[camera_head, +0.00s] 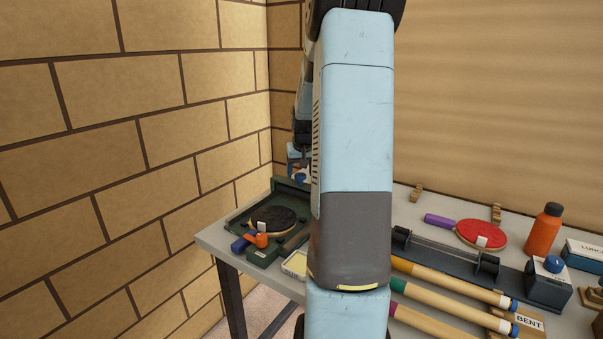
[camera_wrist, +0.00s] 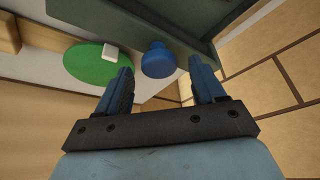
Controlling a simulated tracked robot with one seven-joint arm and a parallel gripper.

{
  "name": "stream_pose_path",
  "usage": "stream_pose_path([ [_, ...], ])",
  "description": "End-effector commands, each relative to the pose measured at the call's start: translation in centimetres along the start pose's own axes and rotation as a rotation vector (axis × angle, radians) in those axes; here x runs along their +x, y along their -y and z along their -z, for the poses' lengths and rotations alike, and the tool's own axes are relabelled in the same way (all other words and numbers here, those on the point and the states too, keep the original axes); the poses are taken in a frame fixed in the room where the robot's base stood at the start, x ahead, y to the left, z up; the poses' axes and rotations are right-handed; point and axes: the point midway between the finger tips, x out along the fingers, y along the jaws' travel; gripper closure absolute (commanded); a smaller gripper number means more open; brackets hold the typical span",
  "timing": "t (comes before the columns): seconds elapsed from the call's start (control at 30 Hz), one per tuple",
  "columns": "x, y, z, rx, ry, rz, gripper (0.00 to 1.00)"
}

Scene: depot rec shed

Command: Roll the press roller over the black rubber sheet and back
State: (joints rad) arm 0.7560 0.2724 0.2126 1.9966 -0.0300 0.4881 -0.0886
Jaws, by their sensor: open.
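In the head view, the black rubber sheet (camera_head: 275,216) lies on a round paddle in the green tray (camera_head: 237,222), at the table's left end. A small white block stands at its near edge. I cannot clearly make out the press roller; my arm covers the middle of the table. My gripper (camera_head: 300,166) is partly hidden behind my arm, near the tray's back corner. In the wrist view, my gripper (camera_wrist: 162,80) is open and empty. A blue knob (camera_wrist: 158,61) shows between and beyond its fingers, apart from them.
An orange-and-blue item (camera_head: 261,240) is at the tray's front. A red paddle (camera_head: 480,233), an orange bottle (camera_head: 544,230), a dark stand (camera_head: 445,258) and several coloured rods (camera_head: 450,283) fill the right side. A green disc (camera_wrist: 92,62) shows in the wrist view. A brick wall (camera_head: 130,150) is at left.

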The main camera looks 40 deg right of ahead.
Motion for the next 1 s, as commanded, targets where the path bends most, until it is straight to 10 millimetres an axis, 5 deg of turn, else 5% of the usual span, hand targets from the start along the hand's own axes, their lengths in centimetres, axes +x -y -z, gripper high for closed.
stream_pose_path([
  [0.47,1.15,0.07,0.01,-0.001,-0.001,0.001,0.31],
  [1.0,1.13,0.08,0.01,-0.001,0.0,0.001,0.83],
])
